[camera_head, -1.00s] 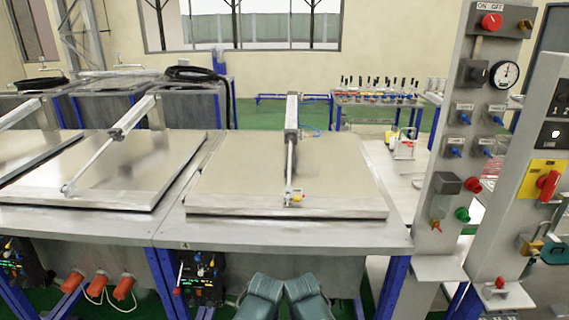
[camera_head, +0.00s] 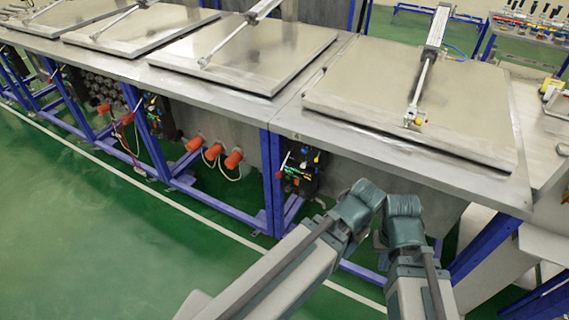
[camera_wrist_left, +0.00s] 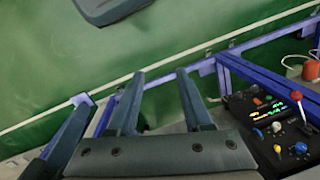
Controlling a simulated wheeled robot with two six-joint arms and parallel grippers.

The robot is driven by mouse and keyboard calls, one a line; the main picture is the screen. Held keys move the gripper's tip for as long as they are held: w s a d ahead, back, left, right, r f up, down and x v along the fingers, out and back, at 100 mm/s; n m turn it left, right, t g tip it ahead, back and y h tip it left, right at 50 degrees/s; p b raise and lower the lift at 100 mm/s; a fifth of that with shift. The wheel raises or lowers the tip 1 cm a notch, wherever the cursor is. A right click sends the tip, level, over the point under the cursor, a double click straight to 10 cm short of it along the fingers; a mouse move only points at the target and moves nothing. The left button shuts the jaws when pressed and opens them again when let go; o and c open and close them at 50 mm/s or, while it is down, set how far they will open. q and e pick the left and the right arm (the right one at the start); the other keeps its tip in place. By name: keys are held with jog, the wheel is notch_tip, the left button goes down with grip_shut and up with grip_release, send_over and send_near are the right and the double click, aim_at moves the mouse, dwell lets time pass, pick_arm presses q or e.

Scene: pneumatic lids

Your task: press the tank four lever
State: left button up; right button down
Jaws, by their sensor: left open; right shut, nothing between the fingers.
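The tank four control panel (camera_head: 303,170) hangs under the bench edge below the "4" label. Its lever has a red knob (camera_head: 279,174), small in the head view. In the left wrist view the lever's red knob (camera_wrist_left: 297,96) stands out over the dark panel (camera_wrist_left: 262,118), right of my fingers. My left gripper (camera_wrist_left: 133,90) is open and empty, apart from the lever. In the head view my left arm ends right of the panel; its fingertips cannot be made out there. My right gripper (camera_head: 404,207) is shut and empty, right of the left arm.
The tank lid (camera_head: 405,95) above the panel lies flat, with a cylinder (camera_head: 437,32) on it. Orange fittings (camera_head: 213,152) sit under the bench to the left. A blue leg (camera_head: 272,180) stands just left of the panel. The green floor (camera_head: 90,220) in front is clear.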

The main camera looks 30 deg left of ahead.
dwell(0.3)
pick_arm(q)
jog(key=shift+c, duration=1)
jog(key=shift+t+y, duration=0.4)
jog(key=shift+y, duration=0.3)
jog(key=w+f+b, duration=0.1)
jog(key=w+a+f+b, duration=0.1)
jog(key=b, duration=0.1)
jog(key=w+a+f+b, duration=0.1)
jog(key=shift+w+a+f, duration=0.15)
jog(key=shift+a+f, duration=0.1)
jog(key=shift+f, duration=0.15)
grip_shut()
jog(key=w+a+f+m+t+y+b, duration=0.2)
jog(key=w+a+f+t+y+b, duration=0.2)
jog(key=w+a+b, duration=0.4)
jog(key=w+a+f+m+t+y+b, duration=0.2)
jog(key=w+a+y+b, duration=0.5)
jog(key=w+b, duration=0.7)
jog(key=a+f+t+b, duration=0.1)
jog(key=t+b, duration=0.1)
jog(key=b, duration=0.3)
jog(key=shift+w+a+f+m+y, duration=0.25)
jog(key=shift+a+f+m+y, duration=0.05)
jog(key=shift+f, duration=0.05)
